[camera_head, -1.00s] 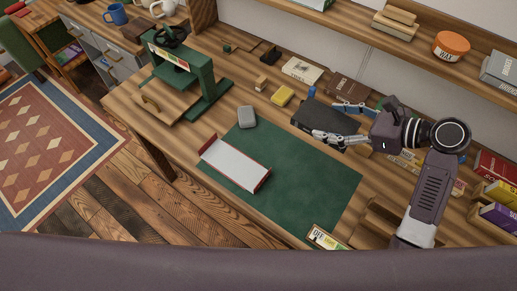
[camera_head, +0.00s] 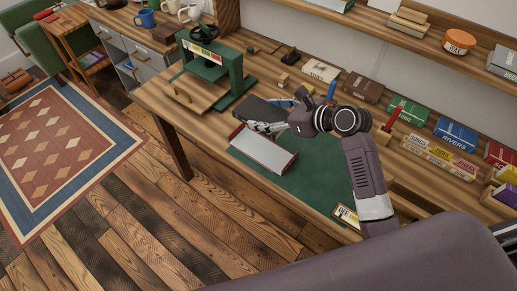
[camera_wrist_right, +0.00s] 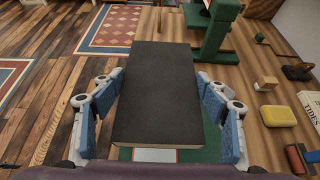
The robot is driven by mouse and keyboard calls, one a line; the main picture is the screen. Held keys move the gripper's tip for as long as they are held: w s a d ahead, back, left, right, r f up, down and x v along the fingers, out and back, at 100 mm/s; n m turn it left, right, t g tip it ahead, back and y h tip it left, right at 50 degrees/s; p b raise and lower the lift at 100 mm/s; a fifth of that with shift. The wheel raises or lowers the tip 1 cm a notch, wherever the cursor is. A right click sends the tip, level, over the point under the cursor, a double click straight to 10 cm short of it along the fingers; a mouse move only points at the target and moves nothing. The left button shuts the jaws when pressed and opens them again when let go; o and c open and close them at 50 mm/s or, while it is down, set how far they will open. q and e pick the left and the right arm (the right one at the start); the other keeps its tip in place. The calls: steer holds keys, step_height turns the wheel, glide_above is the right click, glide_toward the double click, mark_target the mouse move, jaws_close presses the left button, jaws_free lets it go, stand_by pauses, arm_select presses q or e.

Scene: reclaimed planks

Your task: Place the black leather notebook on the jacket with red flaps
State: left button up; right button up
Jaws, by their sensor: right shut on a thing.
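The black leather notebook (camera_wrist_right: 160,95) is held in my right gripper (camera_wrist_right: 163,110), with blue finger pads on both of its sides in the right wrist view. In the head view the notebook (camera_head: 258,110) is dark and flat, just behind the jacket with red flaps (camera_head: 264,150). The jacket is a pale panel with a red flap at each end, lying on the green mat. My right gripper (camera_head: 284,118) comes in from the right, above the mat. In the wrist view a strip of the jacket (camera_wrist_right: 155,155) shows below the notebook's near edge. My left gripper is out of view.
A green press (camera_head: 222,70) stands on the table left of the notebook. Book boxes (camera_head: 455,135) line the back right. The table's front edge runs close to the jacket.

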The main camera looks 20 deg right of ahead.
step_height(320, 180, down, 5)
glide_above(265, 151)
step_height(265, 151, down, 6)
steer(key=shift+r+b, duration=0.1)
steer(key=shift+b, duration=0.35)
steer(key=shift+s+f, duration=0.1)
steer(key=shift+f, duration=0.25)
step_height(265, 151, down, 4)
steer(key=shift+r+b, duration=0.25)
steer(key=shift+b, duration=0.1)
steer(key=shift+f, duration=0.3)
steer(key=o, duration=1.3)
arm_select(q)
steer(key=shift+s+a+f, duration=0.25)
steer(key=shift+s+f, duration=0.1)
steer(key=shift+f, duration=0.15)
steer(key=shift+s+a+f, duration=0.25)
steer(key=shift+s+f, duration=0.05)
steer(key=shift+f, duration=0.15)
